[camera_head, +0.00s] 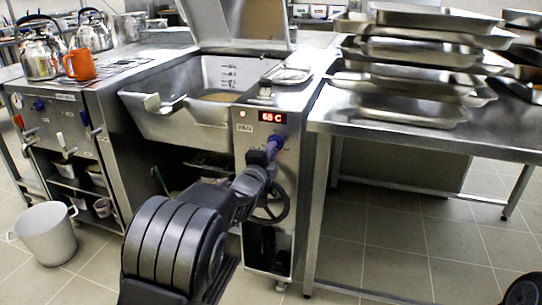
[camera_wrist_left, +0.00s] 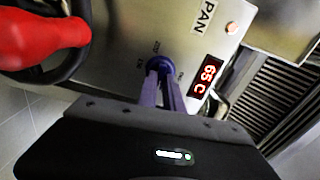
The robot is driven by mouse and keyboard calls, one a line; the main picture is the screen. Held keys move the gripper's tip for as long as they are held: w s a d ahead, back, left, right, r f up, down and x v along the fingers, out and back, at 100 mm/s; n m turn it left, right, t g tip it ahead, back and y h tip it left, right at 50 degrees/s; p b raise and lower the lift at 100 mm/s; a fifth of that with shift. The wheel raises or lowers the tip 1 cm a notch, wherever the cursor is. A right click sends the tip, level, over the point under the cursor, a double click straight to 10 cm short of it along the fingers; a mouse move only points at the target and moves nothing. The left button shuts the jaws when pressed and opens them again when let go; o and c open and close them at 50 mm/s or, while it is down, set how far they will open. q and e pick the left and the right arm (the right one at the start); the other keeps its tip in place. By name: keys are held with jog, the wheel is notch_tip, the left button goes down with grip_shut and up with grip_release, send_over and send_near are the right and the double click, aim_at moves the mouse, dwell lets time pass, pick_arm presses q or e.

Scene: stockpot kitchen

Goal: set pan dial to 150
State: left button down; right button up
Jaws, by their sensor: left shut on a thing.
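The pan control panel (camera_head: 284,180) is the steel front of the unit at centre, with a PAN label (camera_head: 245,128). Its red display (camera_head: 272,117) reads 65 C; the display also shows in the left wrist view (camera_wrist_left: 206,77). The pan dial (camera_wrist_left: 157,64) sits below the display, mostly hidden between my fingers; where it points cannot be made out. Small scale markings surround it. My left gripper (camera_head: 273,147) reaches the panel from the front, its purple fingers shut on the dial. The fingers also show in the left wrist view (camera_wrist_left: 165,80). My right gripper is not in view.
A handwheel (camera_head: 272,203) with a red grip (camera_wrist_left: 40,38) sits close below the dial. The open steel pan (camera_head: 150,122) is behind left. Stacked trays (camera_head: 415,50) stand on the right table. An orange mug (camera_head: 80,65) and kettles are left; a pot (camera_head: 45,235) stands on the floor.

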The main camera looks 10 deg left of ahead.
pick_arm(q)
jog(key=m+b, duration=0.1)
jog(key=m, duration=0.1)
jog(key=m+b, duration=0.1)
jog(key=m, duration=0.1)
jog(key=shift+d+f+m, duration=0.1)
jog(key=shift+f+m, duration=0.1)
jog(key=shift+m, duration=0.2)
jog(key=m+b, duration=0.3)
jog(key=m, duration=0.2)
jog(key=shift+f, duration=0.15)
jog(key=m+b, duration=0.4)
jog(key=m, duration=0.1)
jog(key=shift+f+m, duration=0.15)
jog(key=shift+m, duration=0.25)
jog(key=shift+a+m+b, duration=0.25)
jog(key=shift+m+b, duration=1.35)
jog(key=shift+m, duration=0.1)
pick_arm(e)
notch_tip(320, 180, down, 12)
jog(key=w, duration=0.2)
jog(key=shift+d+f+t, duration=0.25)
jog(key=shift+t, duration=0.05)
pick_arm(q)
jog(key=shift+r, duration=0.2)
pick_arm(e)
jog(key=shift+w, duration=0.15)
pick_arm(q)
jog(key=c, duration=1.5)
grip_release()
